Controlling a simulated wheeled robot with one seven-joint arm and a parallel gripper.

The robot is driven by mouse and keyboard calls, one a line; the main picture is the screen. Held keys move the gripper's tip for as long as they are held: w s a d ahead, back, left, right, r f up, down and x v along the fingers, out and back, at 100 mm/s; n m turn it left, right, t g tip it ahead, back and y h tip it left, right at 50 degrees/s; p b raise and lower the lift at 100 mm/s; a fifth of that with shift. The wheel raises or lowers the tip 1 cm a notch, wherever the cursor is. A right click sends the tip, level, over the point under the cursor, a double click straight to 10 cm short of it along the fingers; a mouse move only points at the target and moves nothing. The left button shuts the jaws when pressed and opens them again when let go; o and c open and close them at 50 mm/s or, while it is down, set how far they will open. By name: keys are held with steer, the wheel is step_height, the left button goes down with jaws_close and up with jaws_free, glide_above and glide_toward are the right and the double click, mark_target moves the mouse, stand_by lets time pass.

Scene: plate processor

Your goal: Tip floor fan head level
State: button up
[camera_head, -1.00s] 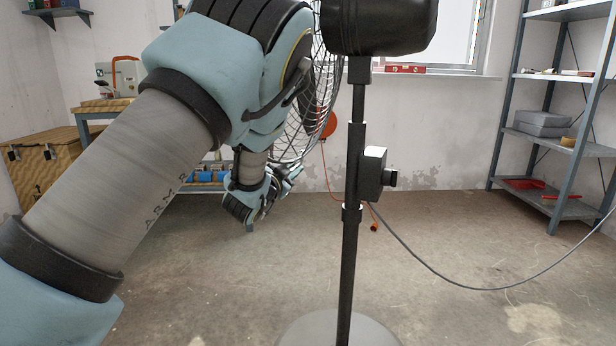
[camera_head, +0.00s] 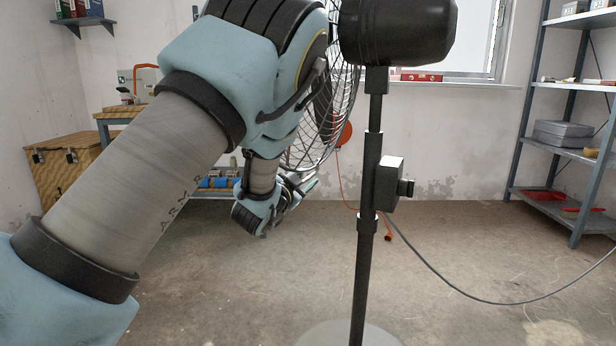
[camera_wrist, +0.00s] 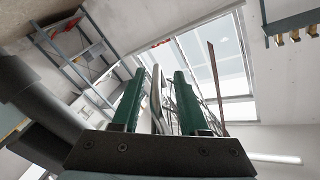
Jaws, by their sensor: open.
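The floor fan's black motor housing (camera_head: 397,35) is at the top of the head view, cut by the frame's edge. Its wire cage (camera_head: 345,105) faces left and is partly hidden behind my arm. A black pole (camera_head: 366,260) carries the head above a round base (camera_head: 325,335). My gripper (camera_head: 303,186) is low beside the cage's lower edge in the head view. In the wrist view its two green fingers (camera_wrist: 159,74) stand apart. A pale curved rim with wires, likely the cage, shows between and beyond them. I cannot tell whether they touch it.
A control box (camera_head: 388,183) with a knob sits on the pole. A grey cable (camera_head: 470,295) runs right from it. Shelving (camera_head: 560,140) stands at the right, a wooden chest (camera_head: 65,165) and bench at the left. The floor between is largely clear.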

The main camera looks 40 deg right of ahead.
steer(key=v, duration=0.9)
steer(key=w+a+f+n+t+y, duration=0.3)
steer(key=w+a+n+y, duration=0.4)
steer(key=w+a, duration=0.45)
steer(key=a+f+n+g+y, duration=0.25)
steer(key=a+n+y, duration=0.25)
steer(key=a, duration=1.2)
steer(key=s+a+n+g+y+p, duration=0.1)
steer(key=s+a+n+g+y, duration=0.45)
steer(key=s+a, duration=1.2)
step_height(320, 180, up, 27)
steer(key=w+n+g+h+p, duration=0.1)
steer(key=p, duration=2.7)
steer(key=shift+w+a+r, duration=0.25)
steer(key=shift+w+a, duration=0.05)
steer(key=shift+a, duration=0.2)
